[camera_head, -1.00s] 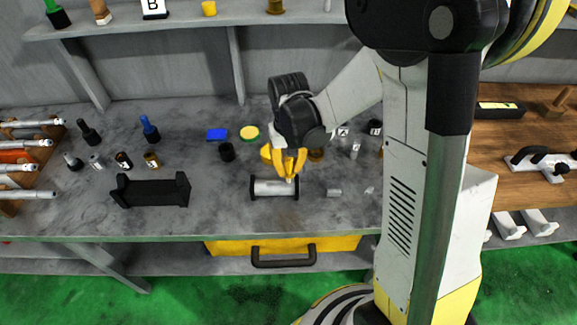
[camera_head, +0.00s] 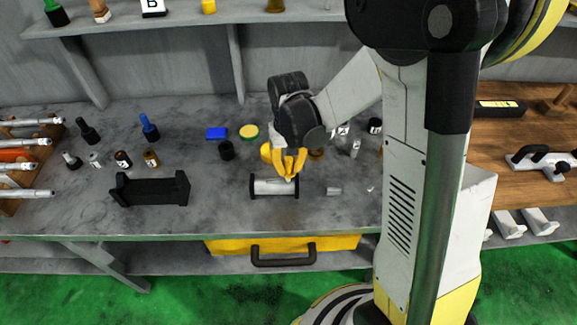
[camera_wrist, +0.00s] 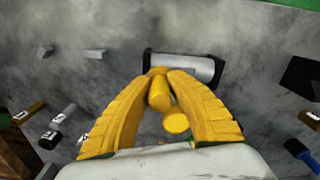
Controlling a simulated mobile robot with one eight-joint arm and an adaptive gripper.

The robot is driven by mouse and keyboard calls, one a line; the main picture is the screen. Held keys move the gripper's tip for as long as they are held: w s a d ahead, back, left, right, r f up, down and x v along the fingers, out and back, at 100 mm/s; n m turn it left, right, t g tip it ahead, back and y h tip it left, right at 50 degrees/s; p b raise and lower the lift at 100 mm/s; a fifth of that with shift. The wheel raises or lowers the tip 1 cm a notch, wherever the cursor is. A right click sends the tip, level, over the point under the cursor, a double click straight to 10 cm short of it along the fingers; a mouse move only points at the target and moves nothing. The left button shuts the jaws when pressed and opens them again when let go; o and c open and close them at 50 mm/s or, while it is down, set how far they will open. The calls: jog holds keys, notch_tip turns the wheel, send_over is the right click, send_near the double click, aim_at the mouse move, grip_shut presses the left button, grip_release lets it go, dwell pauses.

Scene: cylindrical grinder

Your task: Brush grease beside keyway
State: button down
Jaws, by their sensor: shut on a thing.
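A silver cylindrical shaft (camera_head: 268,187) lies level in a black end-plated holder on the bench; it also shows in the wrist view (camera_wrist: 190,66). My gripper (camera_head: 288,176) has yellow fingers, pointing down just above the right part of the shaft. In the wrist view my gripper (camera_wrist: 158,76) is shut on a yellow brush handle (camera_wrist: 159,95). The brush tip is hidden by the fingers, so I cannot tell whether it touches the shaft. The keyway and any grease are too small to make out.
A longer black cradle (camera_head: 150,190) stands left of the shaft. A small grey block (camera_head: 334,191) lies to its right. The bench front is clear.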

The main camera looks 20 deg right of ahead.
jog(key=shift+w+f, duration=0.1)
jog(key=shift+f, duration=0.05)
jog(key=shift+w+d, duration=0.1)
jog(key=shift+w, duration=0.1)
dwell(0.3)
jog(key=shift+s+a+b, duration=0.2)
jog(key=shift+s+b, duration=0.1)
jog(key=shift+s, duration=0.3)
jog(key=shift+w, duration=0.1)
jog(key=shift+w+d, duration=0.2)
jog(key=shift+w, duration=0.3)
jog(key=shift+s, duration=0.1)
